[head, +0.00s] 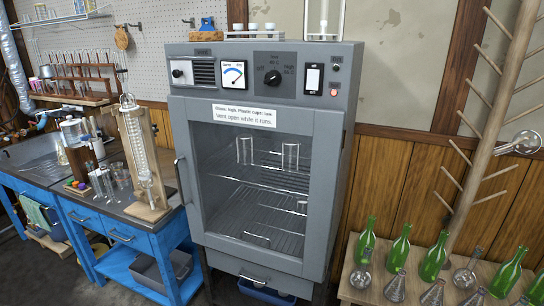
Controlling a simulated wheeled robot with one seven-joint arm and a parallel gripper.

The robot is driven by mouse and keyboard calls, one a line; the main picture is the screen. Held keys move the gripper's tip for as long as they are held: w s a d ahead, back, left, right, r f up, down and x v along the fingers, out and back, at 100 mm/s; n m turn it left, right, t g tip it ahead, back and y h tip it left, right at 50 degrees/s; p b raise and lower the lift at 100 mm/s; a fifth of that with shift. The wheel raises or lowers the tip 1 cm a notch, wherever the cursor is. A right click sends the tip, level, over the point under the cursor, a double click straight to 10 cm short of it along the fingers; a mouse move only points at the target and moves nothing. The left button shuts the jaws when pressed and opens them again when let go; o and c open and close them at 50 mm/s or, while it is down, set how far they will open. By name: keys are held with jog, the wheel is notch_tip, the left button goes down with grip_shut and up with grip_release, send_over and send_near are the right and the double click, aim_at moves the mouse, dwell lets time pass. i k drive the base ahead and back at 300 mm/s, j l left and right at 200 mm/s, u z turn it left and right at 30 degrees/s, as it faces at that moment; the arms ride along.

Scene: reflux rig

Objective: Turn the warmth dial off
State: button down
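The black warmth dial (272,77) sits on a dark plate on the top front panel of a grey drying cabinet (180,220). The dial's pointer is too small to read with certainty. My gripper is not in view.
The cabinet's glass door (250,190) is shut, with glasses on racks inside. A vertical handle (181,181) is at its left edge. A blue bench (135,245) with glassware stands left. A wooden table with green bottles (434,257) and flasks stands right, below a peg rack (490,130).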

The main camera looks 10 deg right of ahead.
aim_at(273, 77)
jog(key=i+j+u, duration=0.75)
jog(key=k+l, duration=0.1)
jog(key=k, duration=0.05)
